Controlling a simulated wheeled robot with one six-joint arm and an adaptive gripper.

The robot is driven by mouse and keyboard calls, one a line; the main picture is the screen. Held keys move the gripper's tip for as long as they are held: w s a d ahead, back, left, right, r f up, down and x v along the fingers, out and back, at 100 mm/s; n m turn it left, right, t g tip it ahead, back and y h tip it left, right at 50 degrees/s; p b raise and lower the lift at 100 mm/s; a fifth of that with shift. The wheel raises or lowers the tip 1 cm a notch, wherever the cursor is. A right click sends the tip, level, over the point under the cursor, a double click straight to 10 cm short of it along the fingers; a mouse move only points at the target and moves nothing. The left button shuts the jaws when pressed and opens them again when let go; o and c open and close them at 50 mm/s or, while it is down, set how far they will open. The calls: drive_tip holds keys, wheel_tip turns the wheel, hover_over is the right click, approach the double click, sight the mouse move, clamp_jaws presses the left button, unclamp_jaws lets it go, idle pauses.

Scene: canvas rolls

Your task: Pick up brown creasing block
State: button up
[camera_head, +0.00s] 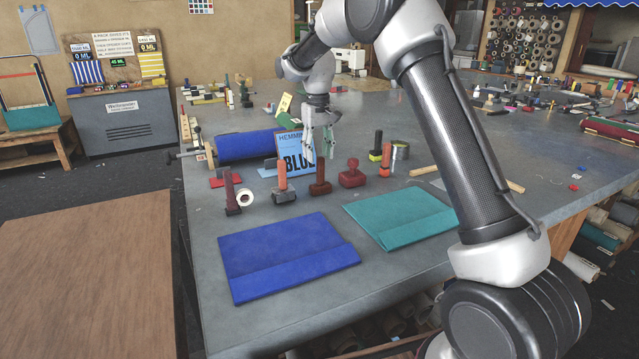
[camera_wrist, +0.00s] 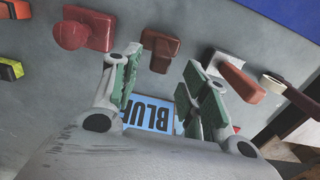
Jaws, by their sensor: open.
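The brown creasing block (camera_head: 320,181) appears to be the small reddish-brown block with an upright handle in the row of tools on the grey table. In the wrist view the brown block (camera_wrist: 163,52) lies beyond the fingertips, in the gap between them and apart from both. My gripper (camera_head: 320,155) points down above the table, in front of the blue "HEMMING" sign (camera_head: 288,149). In the wrist view my gripper (camera_wrist: 162,82) is open, its green-padded fingers wide apart with nothing held between them.
A red block (camera_head: 352,175) stands right of the brown one, an orange-handled block (camera_head: 283,187) left. Further left are a dark-based tool (camera_head: 232,195) and a tape roll (camera_head: 245,198). Blue folded canvas (camera_head: 285,256) and teal canvas (camera_head: 400,217) lie in front. A blue roll (camera_head: 245,145) lies behind.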

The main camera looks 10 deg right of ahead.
sight(320, 171)
drive_tip(key=f, duration=0.4)
drive_tip(key=s+f, duration=0.1)
drive_tip(key=f, duration=0.1)
drive_tip(key=shift+d+f, duration=0.25)
clamp_jaws()
